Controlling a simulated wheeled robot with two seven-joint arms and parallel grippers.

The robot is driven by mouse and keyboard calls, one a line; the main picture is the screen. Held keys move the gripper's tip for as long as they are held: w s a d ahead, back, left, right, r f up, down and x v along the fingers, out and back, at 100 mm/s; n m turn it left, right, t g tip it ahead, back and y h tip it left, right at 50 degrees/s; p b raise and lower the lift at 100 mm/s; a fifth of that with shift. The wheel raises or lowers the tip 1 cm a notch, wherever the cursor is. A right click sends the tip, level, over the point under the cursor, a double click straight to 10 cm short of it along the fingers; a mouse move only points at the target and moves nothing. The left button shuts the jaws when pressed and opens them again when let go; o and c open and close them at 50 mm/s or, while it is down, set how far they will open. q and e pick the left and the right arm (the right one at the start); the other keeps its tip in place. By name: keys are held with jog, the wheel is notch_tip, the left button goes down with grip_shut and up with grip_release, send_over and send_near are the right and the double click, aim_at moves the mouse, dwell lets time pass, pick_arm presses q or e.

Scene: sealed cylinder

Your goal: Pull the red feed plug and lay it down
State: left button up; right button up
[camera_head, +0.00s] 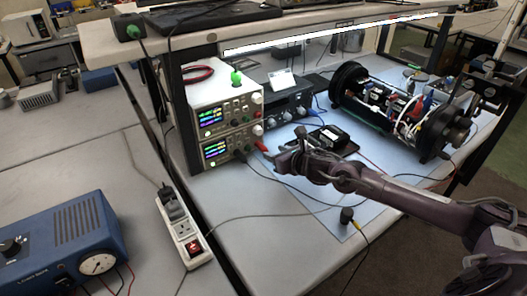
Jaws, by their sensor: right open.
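The red feed plug (263,148) shows at the lower right front of the stacked bench power supplies (218,125). It seems to sit at a front socket, tilted, but the picture is too small to show how far it is seated. My right gripper (283,160) is just to the right of the plug, over the pale blue mat (316,208). Its jaws are open and appear empty, apart from the plug. My left gripper is not in view.
A clear cylinder (400,112) with electronics and black end rings lies at the right. A black device (330,140) lies on the mat behind my right gripper. A small black knob-like object (346,215) stands at the mat's front. A power strip (183,228) lies left. Thin cables cross the mat.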

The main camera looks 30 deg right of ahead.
aim_at(267, 149)
jog(key=b+x, duration=0.3)
jog(key=x, duration=0.2)
jog(key=shift+w+f+b, duration=0.15)
jog(key=shift+f+b, duration=0.05)
jog(key=shift+b, duration=0.1)
jog(key=shift+w+a+f+b, duration=0.15)
jog(key=shift+w+b, duration=0.35)
jog(key=shift+w, duration=0.25)
jog(key=shift+b, duration=0.55)
jog(key=shift+c, duration=0.2)
grip_shut()
jog(key=shift+s+d+p, duration=0.2)
jog(key=shift+s+p, duration=0.1)
jog(key=shift+s, duration=1.2)
jog(key=shift+s+d+p, duration=0.2)
jog(key=shift+s+p, duration=0.1)
jog(key=shift+s, duration=1.2)
